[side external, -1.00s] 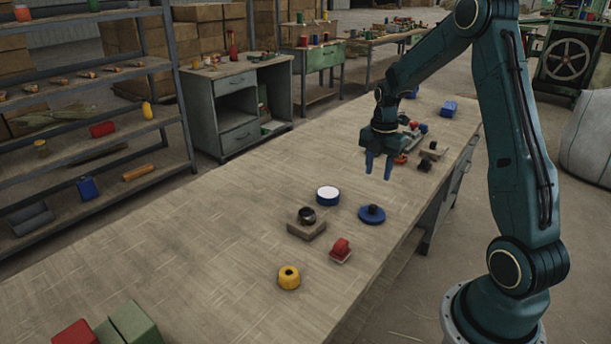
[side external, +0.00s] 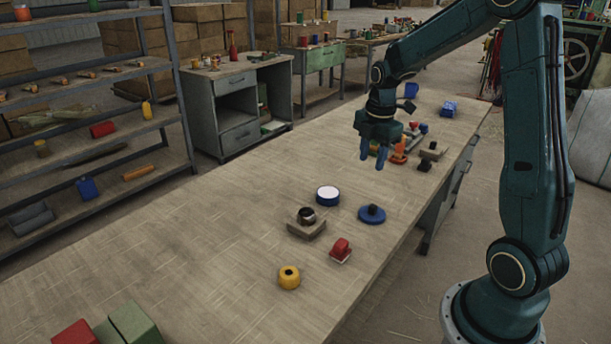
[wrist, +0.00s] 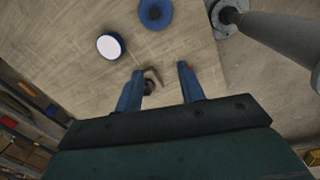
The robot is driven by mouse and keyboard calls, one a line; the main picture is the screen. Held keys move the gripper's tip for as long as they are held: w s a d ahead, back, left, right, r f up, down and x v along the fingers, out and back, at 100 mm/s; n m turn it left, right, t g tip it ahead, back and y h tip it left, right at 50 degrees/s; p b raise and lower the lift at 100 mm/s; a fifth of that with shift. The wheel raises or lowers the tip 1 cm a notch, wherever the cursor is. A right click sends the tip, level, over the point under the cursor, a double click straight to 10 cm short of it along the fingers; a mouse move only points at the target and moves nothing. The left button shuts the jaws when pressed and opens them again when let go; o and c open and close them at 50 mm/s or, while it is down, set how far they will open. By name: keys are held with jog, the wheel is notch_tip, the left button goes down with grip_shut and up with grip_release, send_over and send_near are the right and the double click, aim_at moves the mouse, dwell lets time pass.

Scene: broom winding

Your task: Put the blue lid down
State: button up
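The blue lid (side external: 372,214), a flat disc with a dark knob, lies on the workbench (side external: 220,240) near its right edge. It also shows in the wrist view (wrist: 155,12) at the top edge. A round blue container with a white top (side external: 328,196) stands to its left, apart from it, and shows in the wrist view too (wrist: 110,46). My gripper (side external: 372,161) hangs above the bench, behind the lid, its fingers pointing down. In the wrist view its two blue fingers (wrist: 160,72) are apart, with nothing held. A small dark object shows between them, apparently below.
A wooden block with a dark ring (side external: 306,227), a red-topped piece (side external: 341,250) and a yellow roll (side external: 289,277) are nearer the camera. Several small parts (side external: 412,142) and a blue box (side external: 449,108) lie behind my gripper. The bench's left side is largely clear.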

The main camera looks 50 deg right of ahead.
jog(key=s+a+r+m+t, duration=0.2)
jog(key=s+a+r+m, duration=0.5)
jog(key=a+r, duration=0.4)
jog(key=s+a+m+t, duration=0.2)
jog(key=s+a+m, duration=0.6)
jog(key=s+a, duration=0.1)
jog(key=shift+s+a+r+t, duration=0.15)
jog(key=shift+s+t, duration=0.25)
jog(key=shift+s, duration=0.5)
